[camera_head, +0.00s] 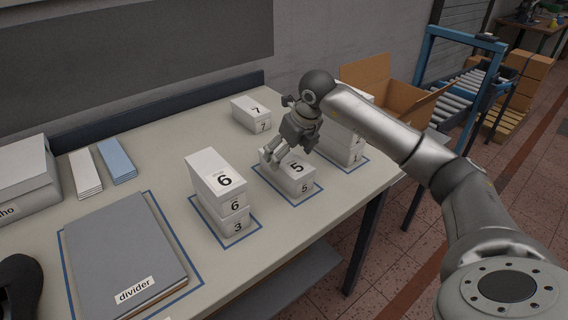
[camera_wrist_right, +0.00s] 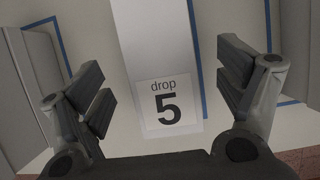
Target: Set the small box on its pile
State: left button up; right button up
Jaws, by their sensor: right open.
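In the right wrist view, the white box labelled "drop 5" (camera_wrist_right: 165,60) runs between my right gripper's two open fingers, with a gap on each side. I cannot tell from the frames which box is the small one. My left gripper is not in view.
A pile (camera_head: 222,180) marked 6, 6 and 3 stands left of the 5 pile. Another pile (camera_head: 344,150) stands right, partly behind my arm. A grey divider (camera_head: 125,255) lies front left. An open carton (camera_head: 385,95) is beyond.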

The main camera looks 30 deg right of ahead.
jog(key=v, duration=0.5)
jog(key=shift+s+r, duration=0.1)
jog(key=shift+r, duration=0.2)
